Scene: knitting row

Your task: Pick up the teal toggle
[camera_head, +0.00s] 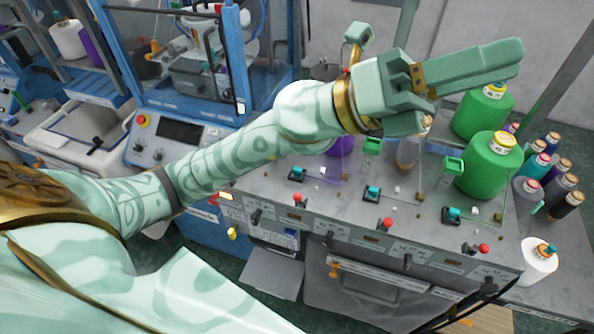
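Several small teal toggles on dark bases stand on the grey machine top: one at the left (297,172), one in the middle (373,191) and one at the right (452,213). The view does not show which one the task means. My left gripper (468,68) is raised above the back of the machine top, pointing right, apart from all three toggles. I see no thing held in it. Its finger gap is not clear from this angle. My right gripper is out of view.
Large green yarn cones (489,165) stand at the back right, with several smaller spools beside them. Red-knobbed levers (484,249) line the front edge. A blue-framed machine (160,60) stands behind my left arm.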

